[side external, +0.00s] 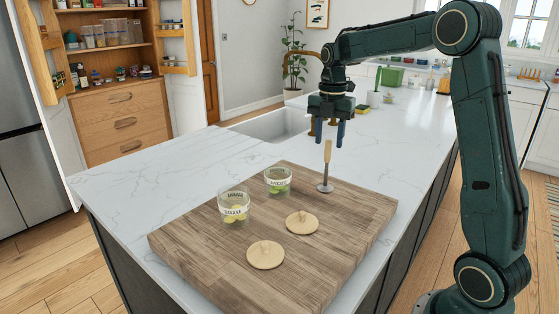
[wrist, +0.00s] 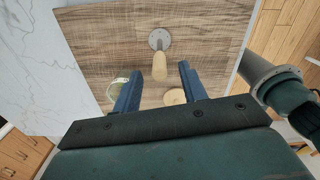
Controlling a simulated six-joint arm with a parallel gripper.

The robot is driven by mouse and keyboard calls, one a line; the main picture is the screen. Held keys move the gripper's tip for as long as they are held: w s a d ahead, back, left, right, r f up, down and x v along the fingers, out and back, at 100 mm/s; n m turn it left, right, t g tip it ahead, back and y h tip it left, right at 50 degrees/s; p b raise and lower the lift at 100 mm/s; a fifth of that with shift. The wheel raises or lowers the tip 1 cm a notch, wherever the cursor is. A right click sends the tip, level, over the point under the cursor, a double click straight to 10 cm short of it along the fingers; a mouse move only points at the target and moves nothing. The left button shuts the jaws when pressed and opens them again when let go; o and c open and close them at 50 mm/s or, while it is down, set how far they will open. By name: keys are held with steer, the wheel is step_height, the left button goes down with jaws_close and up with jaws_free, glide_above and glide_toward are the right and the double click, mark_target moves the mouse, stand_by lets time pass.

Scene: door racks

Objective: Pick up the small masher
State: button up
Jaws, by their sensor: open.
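The small masher (side external: 327,163) stands upright on the wooden board, with a pale wooden handle on top and a round metal foot at the bottom. In the wrist view the masher (wrist: 159,62) lies between and beyond my fingers, its handle pointing toward the camera. My gripper (side external: 328,137) is open above the board, its two blue fingers pointing down close to the top of the handle. In the wrist view my gripper's fingers (wrist: 158,88) are spread wide with nothing held between them. I cannot tell whether the handle top is level with the fingertips.
The wooden board (side external: 195,245) also holds a glass jar with yellow pieces (side external: 234,208), a jar with green pieces (side external: 278,181) and two round wooden lids (side external: 266,255) (side external: 302,223). A sink (side external: 272,125) and a yellow-green sponge (side external: 362,108) lie behind. The white counter (side external: 130,180) is clear at left.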

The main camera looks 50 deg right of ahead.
mark_target(327, 166)
steer(key=shift+f, duration=1.7)
jaws_close()
